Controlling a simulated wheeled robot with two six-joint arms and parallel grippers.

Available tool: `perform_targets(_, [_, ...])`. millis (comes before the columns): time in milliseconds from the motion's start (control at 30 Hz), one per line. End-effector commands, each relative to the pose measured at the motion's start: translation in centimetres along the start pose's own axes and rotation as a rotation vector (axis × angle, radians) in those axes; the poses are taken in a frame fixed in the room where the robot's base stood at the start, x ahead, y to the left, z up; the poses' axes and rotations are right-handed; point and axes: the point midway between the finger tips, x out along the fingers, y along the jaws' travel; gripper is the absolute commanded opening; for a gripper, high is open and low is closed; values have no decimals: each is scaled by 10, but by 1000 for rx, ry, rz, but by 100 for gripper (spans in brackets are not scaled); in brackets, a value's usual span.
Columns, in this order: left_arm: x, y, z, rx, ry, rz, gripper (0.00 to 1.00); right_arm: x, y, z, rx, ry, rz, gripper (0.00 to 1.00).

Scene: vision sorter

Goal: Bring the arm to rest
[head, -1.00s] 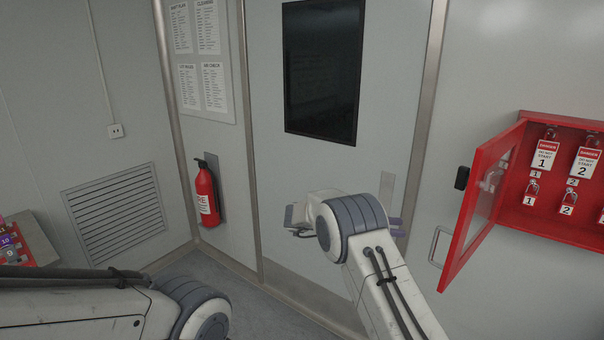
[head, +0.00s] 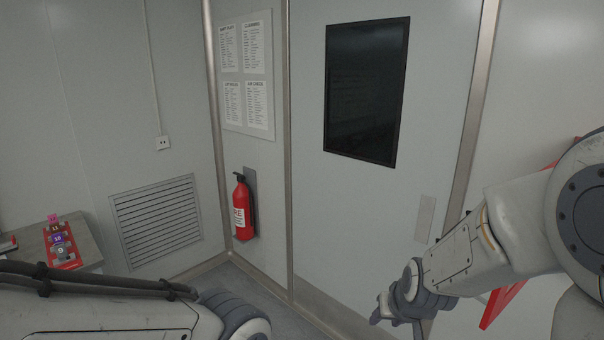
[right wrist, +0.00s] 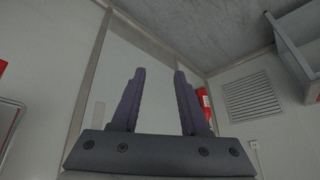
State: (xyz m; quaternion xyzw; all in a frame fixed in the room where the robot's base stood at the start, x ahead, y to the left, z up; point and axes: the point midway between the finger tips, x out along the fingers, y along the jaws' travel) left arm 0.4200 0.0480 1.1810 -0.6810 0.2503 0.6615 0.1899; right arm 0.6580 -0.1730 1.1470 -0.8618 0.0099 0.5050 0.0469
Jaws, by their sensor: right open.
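My right arm comes in from the right edge in the head view, in front of the door. My right gripper (head: 382,314) is low, right of the picture's middle, small and partly hidden by its own wrist. In the right wrist view my right gripper (right wrist: 158,76) has its two dark fingers apart with nothing between them. My left arm (head: 110,315) lies across the lower left of the head view. Its gripper is outside the picture.
A door with a dark window (head: 366,92) stands behind my right arm. A red fire extinguisher (head: 241,212) hangs left of it, near a wall vent (head: 157,221). My right arm mostly hides a red cabinet (head: 502,303). A grey table (head: 88,243) bears red items at left.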

Motion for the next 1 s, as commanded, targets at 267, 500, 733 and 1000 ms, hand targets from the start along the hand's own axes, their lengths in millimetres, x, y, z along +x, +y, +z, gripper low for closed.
perform_targets(267, [0, 0, 0, 0, 0, 0, 50, -27, 19, 94, -80, -262, 39, 45])
perform_targets(500, [12, -1, 1, 0, 0, 0, 50, -42, -29, 123, -241, -329, -27, 45])
perform_targets(733, [26, -2, 1, 1, 0, 0, 50, -70, -79, 164, -444, -397, -113, 45])
perform_targets(1000, [37, -3, 2, 2, 0, 0, 50, -105, -108, 215, -661, -476, -192, 45])
